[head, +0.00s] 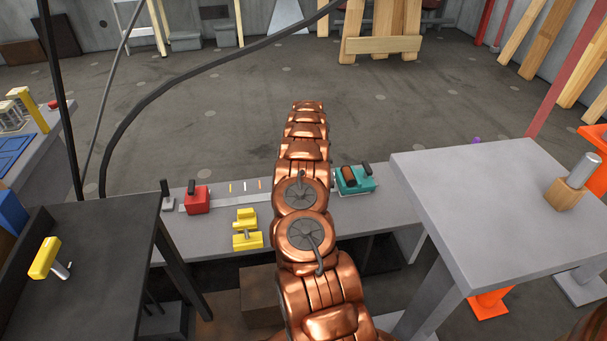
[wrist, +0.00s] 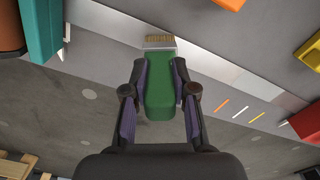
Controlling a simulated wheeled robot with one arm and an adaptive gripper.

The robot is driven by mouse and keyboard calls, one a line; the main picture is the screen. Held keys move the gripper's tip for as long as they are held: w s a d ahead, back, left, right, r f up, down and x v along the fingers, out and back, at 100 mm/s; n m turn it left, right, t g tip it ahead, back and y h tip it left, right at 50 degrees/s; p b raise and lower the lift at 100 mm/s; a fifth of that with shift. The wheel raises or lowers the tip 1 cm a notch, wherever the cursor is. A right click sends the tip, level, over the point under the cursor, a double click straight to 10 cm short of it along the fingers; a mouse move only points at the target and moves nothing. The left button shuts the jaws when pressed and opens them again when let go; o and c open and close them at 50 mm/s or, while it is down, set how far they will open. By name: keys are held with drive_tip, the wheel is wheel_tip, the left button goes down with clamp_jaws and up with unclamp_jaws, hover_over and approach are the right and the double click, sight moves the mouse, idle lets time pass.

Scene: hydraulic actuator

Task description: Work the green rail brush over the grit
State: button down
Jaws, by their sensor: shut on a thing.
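The green rail brush (wrist: 158,88) is in my gripper (wrist: 160,92) in the wrist view, its green handle between the two dark fingers. I cannot tell whether the bristles touch the surface. I cannot make out the grit. In the head view my copper arm hides my gripper and the brush; part of the rail (head: 222,203) shows left of the arm.
A red block (head: 197,200) and a yellow clamp-like part (head: 246,229) stand on the bench left of my arm. A teal block (head: 354,180) stands close on its right. Small yellow, white and orange strips (head: 260,184) lie behind the rail. A grey table (head: 470,190) is at right.

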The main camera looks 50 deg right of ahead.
drive_tip(key=shift+s, duration=1.4)
drive_tip(key=shift+d+f, duration=0.1)
drive_tip(key=shift+f, duration=0.1)
idle(0.8)
drive_tip(key=shift+s+d, duration=0.45)
drive_tip(key=shift+w+a+r, duration=0.2)
drive_tip(key=shift+w+a, duration=0.6)
drive_tip(key=shift+a, duration=0.15)
drive_tip(key=shift+s+d+f, duration=0.1)
drive_tip(key=shift+s+d, duration=0.65)
drive_tip(key=shift+d, duration=0.2)
drive_tip(key=shift+w+a, duration=0.1)
drive_tip(key=shift+w+a, duration=0.6)
drive_tip(key=shift+a, duration=0.2)
